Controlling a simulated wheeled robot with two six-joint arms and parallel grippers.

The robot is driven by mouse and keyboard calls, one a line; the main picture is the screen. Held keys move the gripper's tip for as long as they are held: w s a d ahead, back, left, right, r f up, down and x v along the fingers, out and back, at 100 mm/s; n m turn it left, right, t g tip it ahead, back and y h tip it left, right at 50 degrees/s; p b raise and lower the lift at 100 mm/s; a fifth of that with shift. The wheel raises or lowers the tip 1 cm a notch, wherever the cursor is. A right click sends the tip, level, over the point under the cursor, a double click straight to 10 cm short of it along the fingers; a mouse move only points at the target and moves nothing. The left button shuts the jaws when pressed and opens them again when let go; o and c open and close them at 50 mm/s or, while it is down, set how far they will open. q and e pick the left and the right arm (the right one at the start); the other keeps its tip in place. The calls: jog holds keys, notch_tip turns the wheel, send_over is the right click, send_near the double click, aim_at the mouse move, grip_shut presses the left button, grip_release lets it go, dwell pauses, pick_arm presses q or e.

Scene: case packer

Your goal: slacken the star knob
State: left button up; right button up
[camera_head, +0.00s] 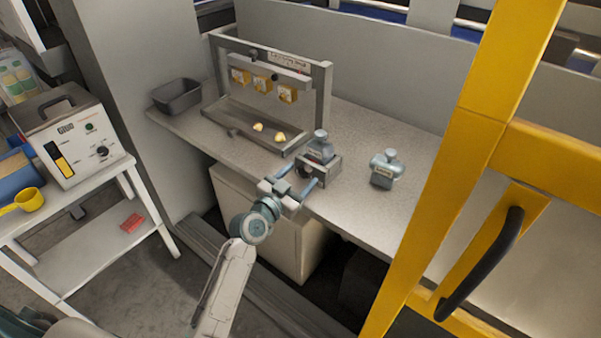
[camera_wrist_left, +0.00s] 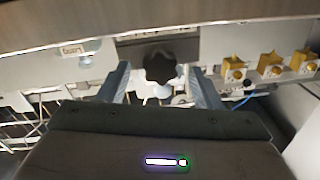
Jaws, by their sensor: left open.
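The dark star knob (camera_wrist_left: 160,67) shows in the left wrist view between the two fingers of my left gripper (camera_wrist_left: 158,70). The fingers are spread, with a gap on each side of the knob, and I see no contact. In the head view the left gripper (camera_head: 301,176) is open at the bench's front edge, its fingers pointing at a small grey block fixture (camera_head: 328,172). The knob (camera_head: 304,171) is a small dark shape on the fixture's near face, partly hidden by the gripper. My right gripper is not in view.
A grey frame (camera_head: 326,90) with several yellow blocks stands behind on the bench (camera_head: 350,205). A yellow door frame (camera_head: 455,175) with a black handle blocks the right side.

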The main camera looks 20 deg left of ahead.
pick_arm(q)
jog(key=shift+w+d, duration=0.1)
jog(key=shift+w, duration=0.35)
jog(key=c, duration=1)
